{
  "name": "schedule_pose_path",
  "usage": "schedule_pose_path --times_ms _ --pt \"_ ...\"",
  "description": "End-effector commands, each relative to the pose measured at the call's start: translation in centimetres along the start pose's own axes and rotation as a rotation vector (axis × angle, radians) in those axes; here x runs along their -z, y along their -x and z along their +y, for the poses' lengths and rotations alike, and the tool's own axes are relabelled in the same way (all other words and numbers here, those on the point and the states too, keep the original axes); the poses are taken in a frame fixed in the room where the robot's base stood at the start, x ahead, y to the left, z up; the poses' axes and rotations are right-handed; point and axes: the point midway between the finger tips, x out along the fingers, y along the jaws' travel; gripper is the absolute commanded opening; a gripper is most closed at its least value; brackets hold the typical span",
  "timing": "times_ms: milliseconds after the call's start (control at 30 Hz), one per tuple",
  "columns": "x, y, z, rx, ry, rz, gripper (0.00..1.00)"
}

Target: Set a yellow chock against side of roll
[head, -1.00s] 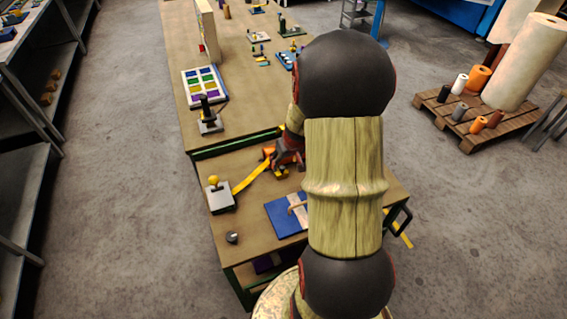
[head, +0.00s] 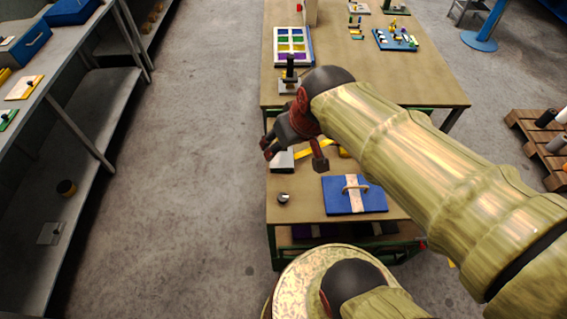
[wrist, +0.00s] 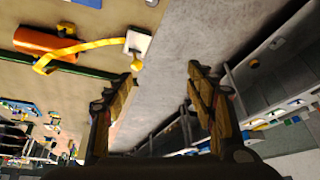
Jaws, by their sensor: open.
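An orange roll (wrist: 45,40) lies on the tabletop at upper left in the wrist view, with a yellow strip (wrist: 95,44) running from it to a pale block (wrist: 138,42) with a yellow knob (wrist: 137,65). Small yellow pieces show close to the roll, one above it (wrist: 66,28) and one below it (wrist: 68,57); whether they touch it I cannot tell. In the head view the arm hides the roll, and a yellow piece (head: 344,152) shows beside my gripper (head: 294,160). The gripper is open and empty, above the bench's left edge; its fingers also show in the wrist view (wrist: 165,80).
A blue board (head: 335,197) with a handle and a small grey knob (head: 283,198) lie on the near bench. A black-handled stand (head: 290,80) and a colour tray (head: 292,46) are behind. A grey shelf (head: 85,110) stands left, across clear floor.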

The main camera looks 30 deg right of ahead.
Motion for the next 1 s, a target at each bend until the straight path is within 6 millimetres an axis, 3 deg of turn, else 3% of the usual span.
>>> schedule_pose_path --times_ms 33,133,367,667,1000 --pt "-1.1 1.6 -1.5 0.009 0.030 0.013 0.55" --pt "-3.1 3.5 -3.0 0.015 0.058 0.019 0.55" --pt "-5.1 5.1 -3.9 0.017 0.076 0.023 0.55" --pt "-5.2 4.9 -3.9 0.017 0.075 0.023 0.55" --pt "-7.3 0.8 -3.8 0.017 0.075 0.023 0.55"
